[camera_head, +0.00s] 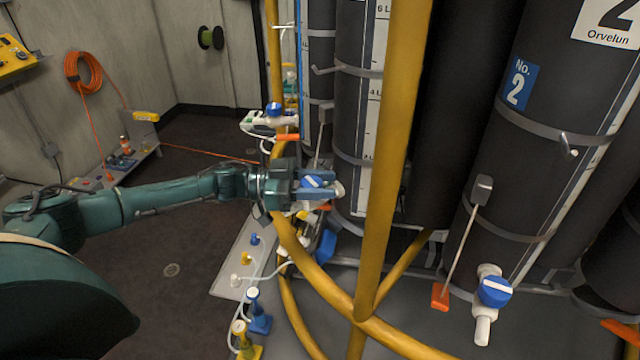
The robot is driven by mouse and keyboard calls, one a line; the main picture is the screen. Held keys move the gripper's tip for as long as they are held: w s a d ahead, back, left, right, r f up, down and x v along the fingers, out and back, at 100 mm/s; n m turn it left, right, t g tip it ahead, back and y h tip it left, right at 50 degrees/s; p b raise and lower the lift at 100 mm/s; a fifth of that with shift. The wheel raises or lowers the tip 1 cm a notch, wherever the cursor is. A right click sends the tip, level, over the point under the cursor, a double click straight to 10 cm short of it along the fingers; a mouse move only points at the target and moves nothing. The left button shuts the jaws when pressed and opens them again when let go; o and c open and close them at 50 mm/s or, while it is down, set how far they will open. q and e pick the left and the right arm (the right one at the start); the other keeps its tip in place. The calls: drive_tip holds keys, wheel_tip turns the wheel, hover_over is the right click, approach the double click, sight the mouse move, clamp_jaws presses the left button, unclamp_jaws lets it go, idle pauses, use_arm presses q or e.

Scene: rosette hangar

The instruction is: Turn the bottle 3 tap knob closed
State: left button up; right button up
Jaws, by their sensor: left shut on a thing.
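My left gripper (318,184) reaches in from the left and is shut on a blue tap knob (313,181) with a white bar on top. The jaws cover the knob's sides, so its exact angle is hard to read. The white tap body (338,188) shows just past the fingertips, low on a tall dark bottle (344,120) behind a yellow rail. No number shows on this bottle. My right gripper is not in view.
A yellow rail (396,130) stands close to the right of the gripper and curves below it. Bottle 2 (535,140) has its own blue tap knob (495,291) at right. Another blue knob (274,109) lies farther back. Thin hoses and small fittings crowd the panel (228,272) below.

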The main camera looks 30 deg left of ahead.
use_arm(q)
drive_tip(key=shift+r, duration=0.15)
drive_tip(key=o, duration=1)
drive_tip(key=shift+d, duration=0.1)
drive_tip(key=shift+c, duration=0.2)
drive_tip(key=b+v, duration=0.3)
drive_tip(key=v, duration=1)
drive_tip(key=shift+b, duration=0.35)
drive_tip(key=shift+a, duration=0.2)
